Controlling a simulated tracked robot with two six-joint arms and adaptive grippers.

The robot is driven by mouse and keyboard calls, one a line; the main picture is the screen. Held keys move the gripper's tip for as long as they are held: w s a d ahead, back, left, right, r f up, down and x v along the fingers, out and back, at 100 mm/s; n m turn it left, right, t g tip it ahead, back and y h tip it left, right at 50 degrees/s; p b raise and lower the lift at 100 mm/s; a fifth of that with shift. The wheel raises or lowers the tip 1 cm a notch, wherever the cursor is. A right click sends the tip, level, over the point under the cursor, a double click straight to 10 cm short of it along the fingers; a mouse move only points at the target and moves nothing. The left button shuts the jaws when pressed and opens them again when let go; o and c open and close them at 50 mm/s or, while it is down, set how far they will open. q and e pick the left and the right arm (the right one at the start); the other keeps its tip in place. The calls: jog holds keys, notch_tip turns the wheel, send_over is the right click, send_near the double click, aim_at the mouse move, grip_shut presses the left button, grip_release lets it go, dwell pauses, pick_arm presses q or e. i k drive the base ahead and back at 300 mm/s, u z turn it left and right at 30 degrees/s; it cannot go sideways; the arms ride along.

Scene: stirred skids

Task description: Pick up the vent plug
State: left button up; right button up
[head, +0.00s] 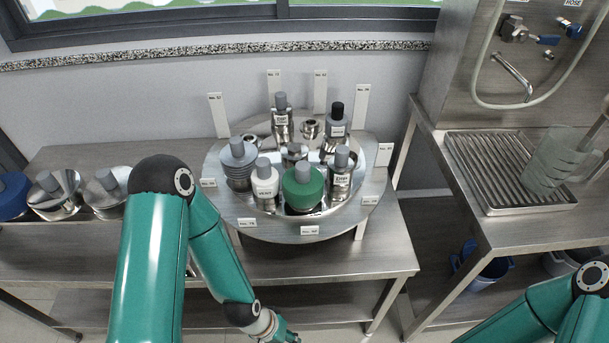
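A white plug with a grey knob (264,182), its label seeming to read VENT, stands upright near the front left of a round metal turntable (340,227). A green plug with a grey knob (303,188) stands close on its right, and a ribbed grey plug (238,165) on its left. My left gripper (284,335) is low at the bottom edge, below and in front of the bench, well apart from the plugs. It is partly cut off, so its fingers are unclear. My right arm shows at the lower right; its gripper is not seen.
More labelled plugs (339,177) and empty metal sockets share the turntable; upright number tags (218,117) ring it. Several knobbed metal pieces (57,192) stand on the left bench. At right is a sink with a ribbed drainer (500,200) and a clear jug (556,165).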

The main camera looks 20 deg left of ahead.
aim_at(265, 180)
jog(key=u, duration=0.5)
jog(key=i, duration=0.15)
jog(key=z, duration=1.5)
jog(key=k, duration=1.75)
jog(key=u, duration=0.85)
jog(key=i, duration=1.35)
jog(key=u, duration=0.05)
